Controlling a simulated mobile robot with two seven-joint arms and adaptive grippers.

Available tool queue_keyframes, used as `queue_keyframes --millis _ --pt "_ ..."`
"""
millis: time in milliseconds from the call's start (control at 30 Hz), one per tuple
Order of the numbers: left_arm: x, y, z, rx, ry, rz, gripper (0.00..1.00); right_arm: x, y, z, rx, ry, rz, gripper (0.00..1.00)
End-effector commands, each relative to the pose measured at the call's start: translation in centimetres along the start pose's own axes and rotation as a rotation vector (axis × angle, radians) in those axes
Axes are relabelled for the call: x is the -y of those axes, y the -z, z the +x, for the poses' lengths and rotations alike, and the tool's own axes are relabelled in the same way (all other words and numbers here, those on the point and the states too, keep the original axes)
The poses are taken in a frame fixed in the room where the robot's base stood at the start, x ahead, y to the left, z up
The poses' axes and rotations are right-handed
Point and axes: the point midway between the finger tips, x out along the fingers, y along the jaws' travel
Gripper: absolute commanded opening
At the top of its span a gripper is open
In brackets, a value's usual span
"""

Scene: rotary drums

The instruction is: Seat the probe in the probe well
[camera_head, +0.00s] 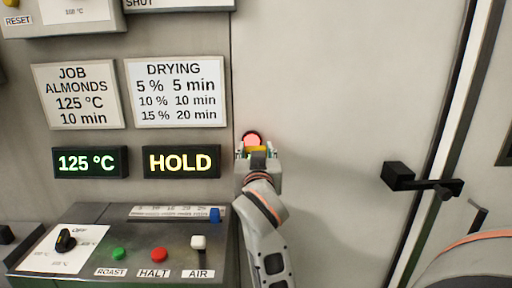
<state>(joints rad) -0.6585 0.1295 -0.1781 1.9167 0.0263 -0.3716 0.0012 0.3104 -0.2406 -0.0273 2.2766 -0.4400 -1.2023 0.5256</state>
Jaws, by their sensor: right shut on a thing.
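My right gripper (258,153) is in front of the pale machine panel, just right of the HOLD display, pointing at the panel. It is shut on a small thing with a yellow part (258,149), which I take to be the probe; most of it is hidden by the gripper. Just above the fingers is a round pinkish-red spot with a dark rim (252,138) on the panel. I cannot tell whether this is the probe well, or whether the probe touches it or is in it. My left gripper is not in view.
Left of the arm is a console (130,245) with a dial, a green and a red button, an AIR lever (198,243) and a blue slider (214,215). A black door handle (420,181) sticks out at right. The panel between arm and handle is clear.

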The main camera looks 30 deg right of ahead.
Motion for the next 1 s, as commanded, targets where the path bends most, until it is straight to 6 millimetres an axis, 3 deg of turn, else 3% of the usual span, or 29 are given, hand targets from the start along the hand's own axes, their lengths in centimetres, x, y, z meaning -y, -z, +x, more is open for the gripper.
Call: queue_keyframes --millis 400,1000 --pt "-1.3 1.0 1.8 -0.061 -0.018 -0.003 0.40 0.0 -3.8 0.0 -0.002 0.001 0.001 0.17" --pt "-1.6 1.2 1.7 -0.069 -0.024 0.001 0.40 0.0 -4.1 0.0 -0.001 0.001 0.001 0.17"
